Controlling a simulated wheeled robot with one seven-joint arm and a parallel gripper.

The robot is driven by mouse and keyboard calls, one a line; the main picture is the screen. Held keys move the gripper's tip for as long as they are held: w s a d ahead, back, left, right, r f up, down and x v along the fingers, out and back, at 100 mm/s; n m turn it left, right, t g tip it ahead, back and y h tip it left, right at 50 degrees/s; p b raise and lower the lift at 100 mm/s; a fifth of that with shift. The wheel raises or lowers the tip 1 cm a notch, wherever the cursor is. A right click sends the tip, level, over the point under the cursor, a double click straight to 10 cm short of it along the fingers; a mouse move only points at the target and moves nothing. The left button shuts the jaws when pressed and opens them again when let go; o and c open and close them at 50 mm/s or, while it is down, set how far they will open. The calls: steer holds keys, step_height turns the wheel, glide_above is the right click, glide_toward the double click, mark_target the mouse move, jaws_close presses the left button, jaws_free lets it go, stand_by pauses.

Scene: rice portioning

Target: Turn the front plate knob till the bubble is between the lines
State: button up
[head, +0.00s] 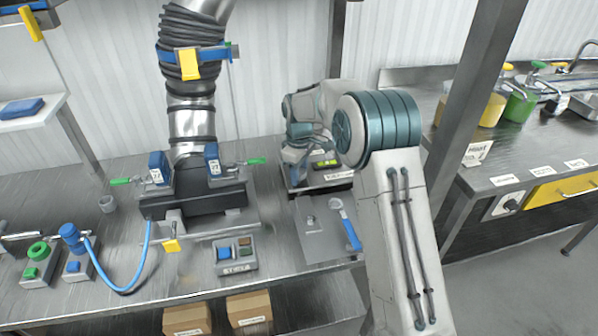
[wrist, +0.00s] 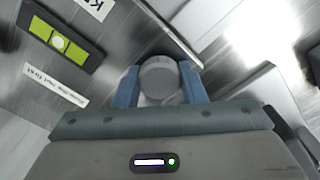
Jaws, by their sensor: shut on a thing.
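The round grey knob (wrist: 158,72) sits between the two blue fingers of my gripper (wrist: 158,82) in the wrist view, and the gripper is shut on it. The green level vial (wrist: 75,50) is at the upper left of the wrist view. Its pale bubble (wrist: 60,43) is near the middle of the vial; how it sits against the lines is too small to tell exactly. In the head view the same green vial (head: 325,163) shows on the device at the back right of the bench, beside my gripper. The knob is hidden there by my arm.
A metal plate with a blue-handled tool (head: 346,228) lies in front of the device. A dark clamp block with a ribbed duct (head: 190,120) stands to the left. A small grey box (head: 235,268) is at the bench's front edge. A steel post (head: 475,100) rises at the right.

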steer(key=shift+r, duration=0.1)
steer(key=o, duration=1)
step_height(320, 180, up, 14)
steer(key=shift+f+b, duration=0.1)
steer(key=shift+b, duration=0.3)
steer(key=s+d+r+m+t, duration=0.1)
steer(key=s+d+r+m, duration=0.2)
steer(key=s+d, duration=0.45)
steer(key=s+d+r+m+t, duration=0.15)
steer(key=s+d+m, duration=0.3)
steer(key=s, duration=0.55)
steer(key=s+d+f+m, duration=0.1)
steer(key=s+d+f, duration=0.1)
steer(key=s, duration=0.3)
steer(key=s+d+f+m, duration=0.2)
steer(key=s, duration=0.4)
steer(key=s+d+f+m, duration=0.2)
steer(key=s, duration=0.4)
steer(key=shift+d+m+t, duration=0.15)
steer(key=shift+m+t, duration=0.1)
